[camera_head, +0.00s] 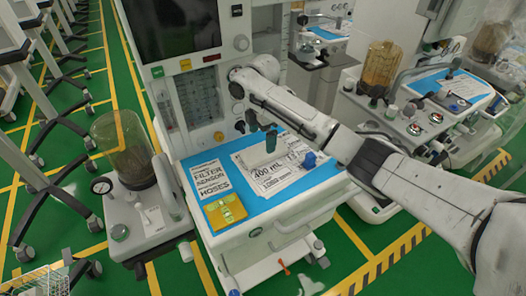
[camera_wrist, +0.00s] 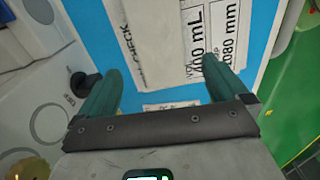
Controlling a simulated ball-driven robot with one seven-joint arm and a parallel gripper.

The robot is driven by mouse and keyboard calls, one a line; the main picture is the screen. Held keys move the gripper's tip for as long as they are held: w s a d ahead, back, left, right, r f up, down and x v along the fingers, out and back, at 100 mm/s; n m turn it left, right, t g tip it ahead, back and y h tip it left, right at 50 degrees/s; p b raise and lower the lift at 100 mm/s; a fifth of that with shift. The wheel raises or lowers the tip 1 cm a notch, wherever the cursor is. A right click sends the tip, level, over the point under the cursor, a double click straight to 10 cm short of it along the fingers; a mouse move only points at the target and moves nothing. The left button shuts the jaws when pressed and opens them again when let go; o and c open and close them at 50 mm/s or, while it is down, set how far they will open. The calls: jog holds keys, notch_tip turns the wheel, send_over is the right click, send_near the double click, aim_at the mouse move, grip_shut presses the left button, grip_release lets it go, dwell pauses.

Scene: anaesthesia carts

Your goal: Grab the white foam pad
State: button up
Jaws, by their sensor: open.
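The white foam pad appears to be the plain off-white block (camera_wrist: 165,45) between and beyond my fingers in the wrist view. It lies over printed white sheets on a blue mat. In the head view a pale block (camera_head: 259,154) shows on the sheets just below my fingers, partly hard to tell from the paper. My gripper (camera_wrist: 158,82) is open, with one teal finger on each side of the pad's line. It also shows in the head view (camera_head: 258,133), above the mat. I see no clear contact between fingers and pad.
The blue mat (camera_head: 200,221) covers the cart top. A yellow pad (camera_head: 225,212) and a label sheet (camera_head: 210,179) lie at its left. A blue knob (camera_head: 309,160) is at the right. A clear canister (camera_head: 124,148) stands left of the cart; the cart's tall panel rises behind.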

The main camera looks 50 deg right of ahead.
aim_at(262, 152)
jog(key=shift+f+p, duration=0.5)
jog(key=shift+f, duration=2.65)
jog(key=c, duration=1.1)
